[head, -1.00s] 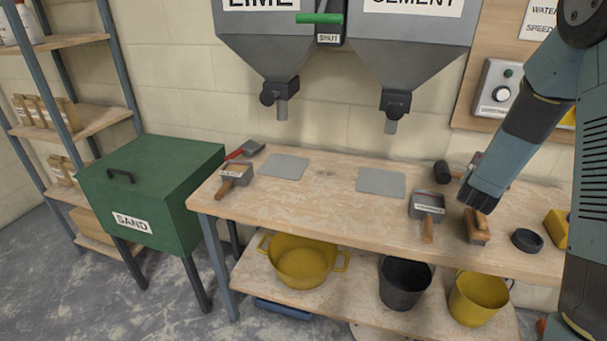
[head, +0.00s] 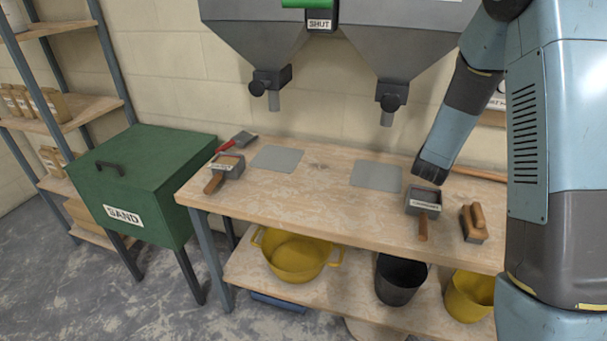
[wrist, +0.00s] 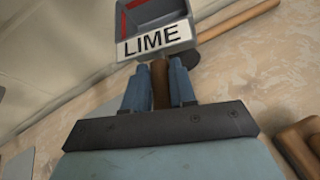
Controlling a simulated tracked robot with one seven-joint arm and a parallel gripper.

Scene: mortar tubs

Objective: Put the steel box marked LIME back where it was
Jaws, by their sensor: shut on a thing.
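The steel box marked LIME (wrist: 157,32) is a grey open-topped box with a brown handle and a red mark inside; it shows in the wrist view. My gripper (wrist: 160,85) is shut on its handle, with one blue finger on each side. In the head view my gripper (head: 430,170) is over the right part of the bench, behind a similar box (head: 423,198) with a longer label. The LIME box itself is hidden there behind my arm.
A wooden handle (head: 480,174) lies behind. The bench middle is clear.

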